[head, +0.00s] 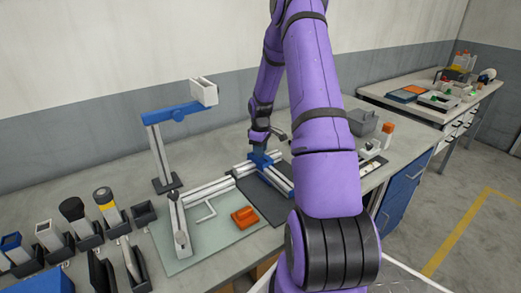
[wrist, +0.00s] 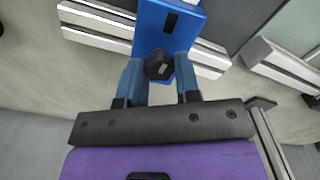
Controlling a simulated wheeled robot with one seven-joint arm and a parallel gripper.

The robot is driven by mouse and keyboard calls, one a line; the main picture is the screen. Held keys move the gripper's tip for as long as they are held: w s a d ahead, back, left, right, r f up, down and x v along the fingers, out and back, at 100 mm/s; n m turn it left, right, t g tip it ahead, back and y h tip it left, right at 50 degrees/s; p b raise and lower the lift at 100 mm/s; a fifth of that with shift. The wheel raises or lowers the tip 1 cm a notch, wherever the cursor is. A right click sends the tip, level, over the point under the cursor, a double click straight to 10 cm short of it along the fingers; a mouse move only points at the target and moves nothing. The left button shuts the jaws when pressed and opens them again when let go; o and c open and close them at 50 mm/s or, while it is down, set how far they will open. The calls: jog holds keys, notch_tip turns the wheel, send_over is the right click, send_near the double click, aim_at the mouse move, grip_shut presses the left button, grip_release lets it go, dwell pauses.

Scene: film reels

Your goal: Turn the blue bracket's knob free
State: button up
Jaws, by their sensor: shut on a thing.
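The blue bracket (wrist: 183,27) sits on a silver aluminium rail in the wrist view. It also shows in the head view (head: 262,159) near the middle of the bench, partly hidden by my gripper. Its black knob (wrist: 159,66) faces my gripper in the wrist view. The two blue fingers of my gripper (wrist: 159,72) stand on either side of the knob and are shut on it. In the head view my gripper (head: 259,149) reaches down to the bracket from above; the knob cannot be made out there.
Silver rails (head: 205,190) form a frame on the bench. A blue-topped stand (head: 180,115), an orange block (head: 245,216) on a pale green mat (head: 215,242), and a white hex key (head: 205,211) lie to the left. Several holders with tools line the front left.

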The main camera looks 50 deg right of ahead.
jog(key=shift+n, duration=0.3)
dwell(0.5)
jog(key=o, duration=0.9)
jog(key=shift+o, duration=0.2)
jog(key=shift+r, duration=0.1)
notch_tip(320, 180, up, 11)
dwell(0.4)
